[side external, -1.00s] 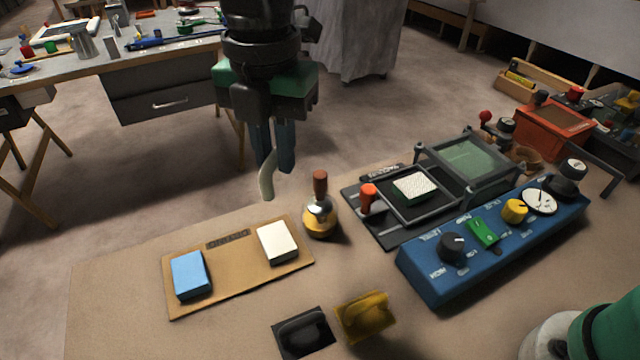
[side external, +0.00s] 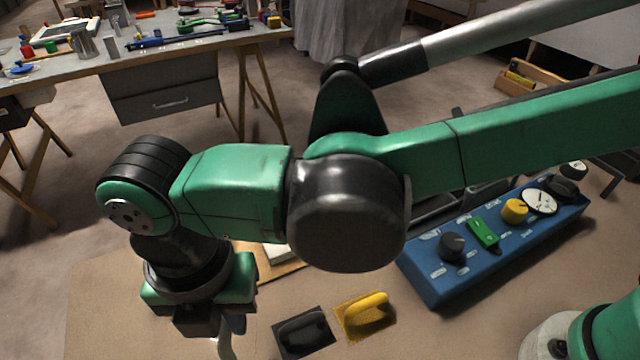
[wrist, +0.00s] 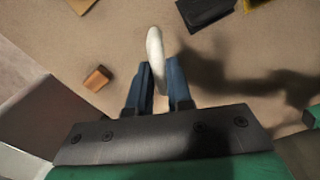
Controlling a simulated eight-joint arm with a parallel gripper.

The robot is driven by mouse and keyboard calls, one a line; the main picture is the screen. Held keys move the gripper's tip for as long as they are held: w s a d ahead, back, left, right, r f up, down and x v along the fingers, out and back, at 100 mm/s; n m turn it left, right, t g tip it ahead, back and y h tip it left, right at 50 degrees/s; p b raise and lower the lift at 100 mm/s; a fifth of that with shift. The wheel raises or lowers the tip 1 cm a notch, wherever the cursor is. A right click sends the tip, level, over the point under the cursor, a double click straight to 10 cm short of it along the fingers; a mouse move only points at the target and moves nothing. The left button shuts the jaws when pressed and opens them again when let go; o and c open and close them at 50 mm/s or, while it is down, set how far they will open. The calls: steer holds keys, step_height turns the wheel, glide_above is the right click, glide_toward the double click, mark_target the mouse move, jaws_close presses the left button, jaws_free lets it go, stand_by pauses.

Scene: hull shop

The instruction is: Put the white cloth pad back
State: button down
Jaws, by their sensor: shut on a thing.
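My gripper (wrist: 159,68) is shut on a pale, curved, slender thing (wrist: 154,48) that sticks out past the fingertips in the wrist view. I cannot tell whether it is the white cloth pad. In the side view my gripper is low at the lower left, and the held thing (side external: 228,347) hangs below it. A white block-like piece (side external: 279,252) and a strip of the tan board (side external: 287,272) show beneath my arm, mostly hidden. The board's corner (wrist: 81,4) seems to show at the top of the wrist view.
A black handled block (side external: 304,333) and a yellow one (side external: 366,316) lie right of my gripper. A blue control box (side external: 490,250) stands farther right. My arm hides most of the dark frame. A small brown block (wrist: 98,78) lies left of the fingers.

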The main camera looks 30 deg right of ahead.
mark_target(239, 345)
steer(key=shift+f, duration=3.5)
steer(key=c, duration=0.8)
jaws_free()
steer(key=shift+f, duration=0.1)
